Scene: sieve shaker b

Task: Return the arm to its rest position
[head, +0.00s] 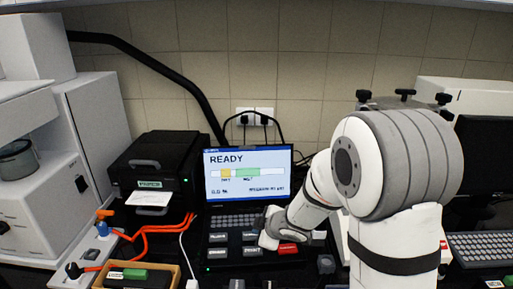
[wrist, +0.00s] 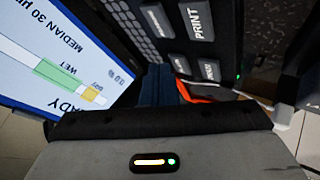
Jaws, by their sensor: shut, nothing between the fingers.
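My arm (head: 395,235), white with a large grey ribbed joint, rises at the right in the head view and reaches down and left. My gripper (head: 266,238) is low over the button panel in front of the screen and is shut and empty. Its fingertips are hard to make out there, and I cannot tell whether they touch a button. The wrist view shows the grey gripper body (wrist: 215,150) with a small lit indicator and the dark fingers beyond it.
A screen (head: 248,174) reads READY. A black printer (head: 150,165) with paper, orange cables (head: 160,230) and a wooden tray (head: 170,275) lie left. A keyboard (head: 482,246) is right.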

